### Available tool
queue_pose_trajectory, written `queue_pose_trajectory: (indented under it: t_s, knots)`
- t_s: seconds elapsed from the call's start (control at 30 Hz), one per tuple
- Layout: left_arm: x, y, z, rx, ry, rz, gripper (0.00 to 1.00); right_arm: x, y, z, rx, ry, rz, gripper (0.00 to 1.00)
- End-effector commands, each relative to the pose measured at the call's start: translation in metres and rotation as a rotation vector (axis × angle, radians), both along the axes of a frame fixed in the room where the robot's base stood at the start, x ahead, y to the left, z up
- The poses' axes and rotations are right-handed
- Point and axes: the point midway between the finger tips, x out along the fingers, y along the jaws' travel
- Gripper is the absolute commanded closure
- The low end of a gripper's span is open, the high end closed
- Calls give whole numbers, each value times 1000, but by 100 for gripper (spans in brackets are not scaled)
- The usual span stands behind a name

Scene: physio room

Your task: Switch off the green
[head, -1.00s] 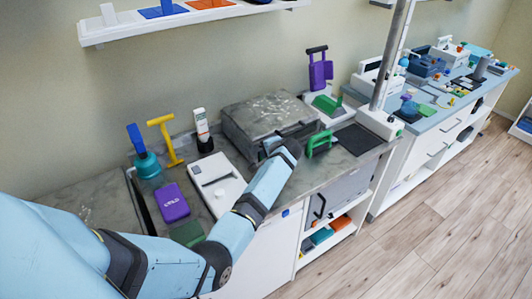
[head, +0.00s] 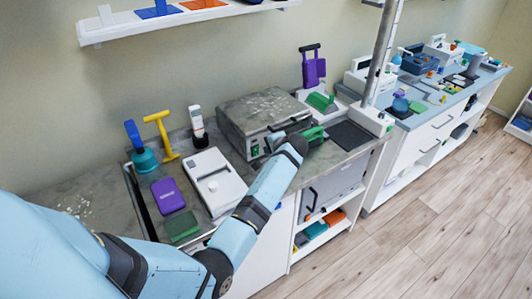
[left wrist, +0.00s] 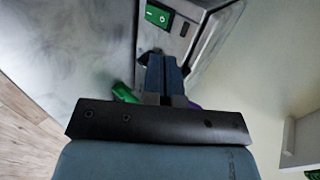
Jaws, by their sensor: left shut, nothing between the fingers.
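A grey metal box unit (head: 240,128) with a worn lid stands on the counter. Its front carries a green rocker switch (head: 255,151), small in the head view. In the left wrist view the green switch (left wrist: 157,14) sits in a dark frame with a pale mark, and a black switch (left wrist: 185,29) is beside it. Whether the green switch is on or off I cannot tell. My left gripper (head: 273,139) is in front of the unit, partly hidden by its own wrist. Its shut, empty fingers (left wrist: 162,56) point towards the panel, apart from the green switch. My right gripper is not in view.
A green handled object (head: 314,133) stands close to my left wrist. A white device (head: 213,180), a purple box (head: 167,195) and a green block (head: 181,226) lie to the left. A metal post (head: 383,50) rises at the right.

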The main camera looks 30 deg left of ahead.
Motion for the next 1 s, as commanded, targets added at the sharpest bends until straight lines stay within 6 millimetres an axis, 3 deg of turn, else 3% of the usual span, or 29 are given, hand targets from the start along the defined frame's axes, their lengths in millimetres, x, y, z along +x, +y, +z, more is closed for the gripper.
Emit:
queue_pose_trajectory:
  t_s: [0.1, 0.33, 1.0]
  knots:
    - [-5, -13, 17, 0, -2, -1, 100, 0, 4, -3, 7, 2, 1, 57]
    - [-11, -26, 36, -1, 1, -1, 100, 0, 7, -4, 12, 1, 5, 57]
    - [-15, -28, 33, -4, -4, -8, 100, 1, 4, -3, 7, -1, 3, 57]
